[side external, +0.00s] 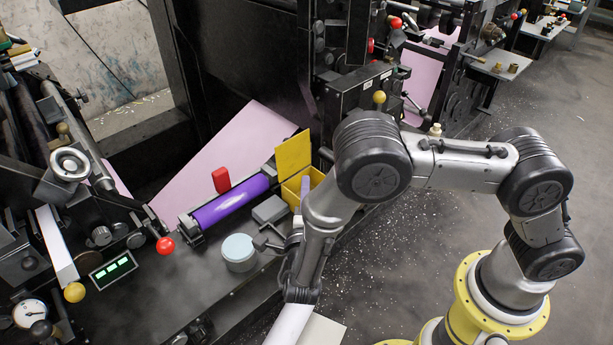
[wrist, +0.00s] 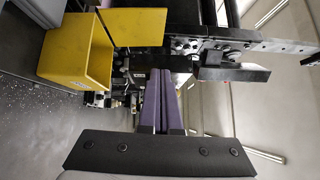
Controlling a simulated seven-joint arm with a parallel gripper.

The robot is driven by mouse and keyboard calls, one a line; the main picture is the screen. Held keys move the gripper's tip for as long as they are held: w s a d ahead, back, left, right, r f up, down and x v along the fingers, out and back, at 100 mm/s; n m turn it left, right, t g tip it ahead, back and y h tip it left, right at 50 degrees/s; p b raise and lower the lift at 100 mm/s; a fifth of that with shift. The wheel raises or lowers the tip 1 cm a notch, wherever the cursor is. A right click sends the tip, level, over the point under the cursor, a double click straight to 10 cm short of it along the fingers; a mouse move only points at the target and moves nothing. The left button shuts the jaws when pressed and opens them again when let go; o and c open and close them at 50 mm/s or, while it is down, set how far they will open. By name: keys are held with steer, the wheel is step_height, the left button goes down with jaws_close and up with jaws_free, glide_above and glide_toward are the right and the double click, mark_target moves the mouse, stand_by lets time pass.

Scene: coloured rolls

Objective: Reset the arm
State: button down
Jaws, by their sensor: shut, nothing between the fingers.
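My gripper (side external: 305,190) is in the side external view, in front of the open yellow box (side external: 292,188) at the right end of the machine's bench. Its pale purple fingers point upward. In the wrist view the two fingers (wrist: 164,88) lie side by side, closed, with nothing between them. The yellow box (wrist: 72,65) shows at upper left in the wrist view. A purple roll (side external: 230,202) lies in its black holder on the bench, left of my gripper and apart from it.
A red block (side external: 221,180) stands behind the roll. A pale blue cylinder (side external: 238,251) and a grey block (side external: 270,211) sit on the bench near my gripper. Dark machine frames rise behind. The speckled floor at right (side external: 400,250) is clear beside my base.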

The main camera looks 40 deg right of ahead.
steer(key=w+d+r+m+g+h, duration=0.2)
steer(key=d+r+m, duration=0.25)
steer(key=r, duration=0.25)
steer(key=s+d+r+m+g+y, duration=0.2)
steer(key=s+d+r+m+g, duration=0.8)
steer(key=d+r+m, duration=0.5)
steer(key=s+d+f+m+y, duration=0.25)
steer(key=s+m+y, duration=0.35)
steer(key=s+m, duration=0.65)
steer(key=s+a+f+m+t+y, duration=0.1)
steer(key=s+a+m+t+y, duration=0.1)
steer(key=a+m, duration=0.3)
steer(key=s+a+f+m+t+y, duration=0.1)
steer(key=s+a+m+t+y, duration=0.1)
steer(key=a+m+y, duration=0.3)
steer(key=shift+a+m+t, duration=0.3)
steer(key=shift+a+m, duration=0.25)
steer(key=shift+m, duration=0.65)
